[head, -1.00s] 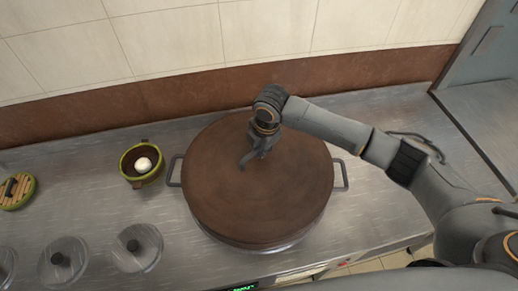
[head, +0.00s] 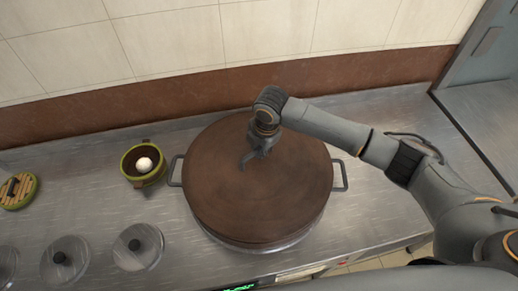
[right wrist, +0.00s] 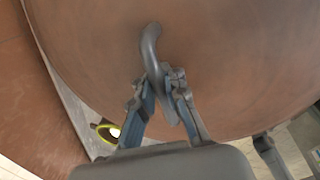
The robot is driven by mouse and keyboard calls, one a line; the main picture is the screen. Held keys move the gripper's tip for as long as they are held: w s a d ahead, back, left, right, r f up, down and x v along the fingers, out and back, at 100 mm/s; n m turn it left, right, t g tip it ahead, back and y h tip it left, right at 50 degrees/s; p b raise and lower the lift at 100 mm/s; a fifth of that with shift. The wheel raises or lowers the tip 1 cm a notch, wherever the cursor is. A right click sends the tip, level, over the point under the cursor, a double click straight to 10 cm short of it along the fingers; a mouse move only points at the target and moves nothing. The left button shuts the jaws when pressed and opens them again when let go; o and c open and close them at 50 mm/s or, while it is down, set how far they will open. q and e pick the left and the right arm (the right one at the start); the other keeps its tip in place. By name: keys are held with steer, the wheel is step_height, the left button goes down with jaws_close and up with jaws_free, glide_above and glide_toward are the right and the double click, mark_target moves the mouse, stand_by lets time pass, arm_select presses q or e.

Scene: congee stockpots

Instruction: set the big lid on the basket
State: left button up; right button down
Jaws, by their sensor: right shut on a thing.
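The big lid (head: 232,200) is a wide, round, brown disc with a grey curved handle (right wrist: 152,50). It lies over a large steel pot (head: 342,176) with a loop handle on each side; I cannot tell whether it touches the rim all round. My right gripper (head: 254,156) is at the lid's middle, shut on the handle; in the right wrist view its fingers (right wrist: 163,88) close around it. A small green-rimmed basket (head: 129,164) with a white ball (head: 144,165) inside stands left of the pot. My left gripper is not in view.
A slatted lid (head: 17,191) with a green rim lies at the far left. Several round steel lids with black knobs, one nearest the pot (head: 137,246), line the counter's front left. A tiled wall (head: 180,40) stands behind.

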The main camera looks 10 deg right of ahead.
mark_target(264, 162)
steer(key=shift+r, duration=0.15)
steer(key=shift+p, duration=0.4)
steer(key=shift+f, duration=0.6)
stand_by(0.5)
steer(key=c, duration=1.7)
jaws_free()
steer(key=shift+o, duration=0.2)
steer(key=shift+s+f, duration=0.1)
steer(key=shift+f, duration=0.05)
step_height(264, 162, up, 11)
steer(key=s+d+p, duration=0.1)
steer(key=p, duration=1.1)
steer(key=shift+s, duration=0.4)
